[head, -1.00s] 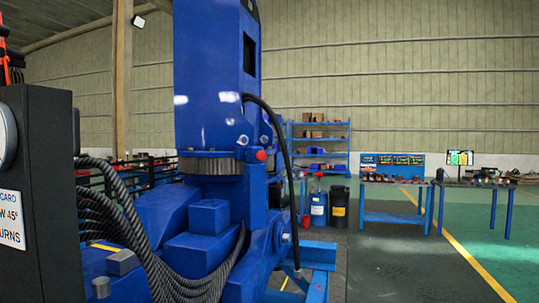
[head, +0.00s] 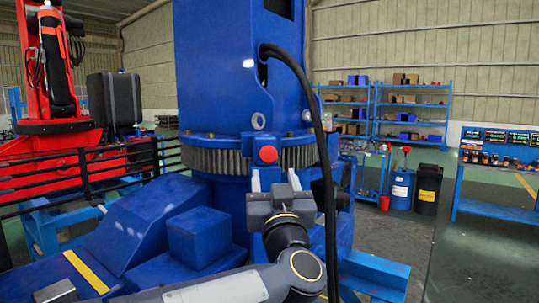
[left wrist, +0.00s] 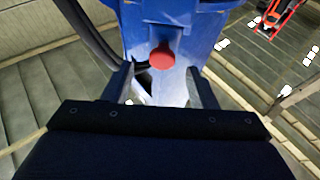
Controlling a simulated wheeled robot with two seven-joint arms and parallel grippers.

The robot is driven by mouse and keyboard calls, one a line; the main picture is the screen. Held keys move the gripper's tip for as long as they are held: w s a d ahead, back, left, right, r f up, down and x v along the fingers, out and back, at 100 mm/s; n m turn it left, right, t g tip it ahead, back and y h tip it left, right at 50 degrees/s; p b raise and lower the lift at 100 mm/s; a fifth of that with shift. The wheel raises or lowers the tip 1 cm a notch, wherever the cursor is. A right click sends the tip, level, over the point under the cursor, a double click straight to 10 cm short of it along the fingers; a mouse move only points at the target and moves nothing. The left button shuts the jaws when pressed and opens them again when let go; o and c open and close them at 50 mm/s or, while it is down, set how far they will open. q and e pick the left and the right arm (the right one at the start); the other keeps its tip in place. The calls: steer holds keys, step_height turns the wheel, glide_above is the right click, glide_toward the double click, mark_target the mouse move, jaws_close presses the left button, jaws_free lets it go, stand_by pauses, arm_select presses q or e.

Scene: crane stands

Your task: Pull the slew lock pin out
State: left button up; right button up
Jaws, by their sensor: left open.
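The slew lock pin shows as a red round knob (head: 268,154) on the front of the blue crane column, just at the toothed slew ring (head: 230,155). In the left wrist view the red knob (left wrist: 162,57) sits beyond the fingertips, roughly centred between them. My left gripper (head: 274,181) is open and empty, just below and in front of the knob in the head view. Its two fingers (left wrist: 160,76) also show in the left wrist view, apart and not touching the knob. The pin's shaft is hidden. My right gripper is not in view.
A black hose (head: 316,140) hangs down close to the right of my left gripper. Blue crane base blocks (head: 197,235) lie to the left. A red crane (head: 45,150) stands behind black railings. Shelves (head: 412,105), drums and a bench stand at the back right.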

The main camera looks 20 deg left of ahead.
mark_target(269, 157)
arm_select(q)
steer(key=shift+n+y, duration=0.3)
steer(key=shift+y, duration=0.2)
steer(key=p+x, duration=0.1)
steer(key=x, duration=0.2)
steer(key=p+x, duration=0.1)
steer(key=x, duration=0.2)
steer(key=shift+r, duration=0.3)
steer(key=shift+w+a+r+p, duration=0.2)
steer(key=shift+w+a+p, duration=0.15)
steer(key=shift+w, duration=0.25)
steer(key=shift+c, duration=0.4)
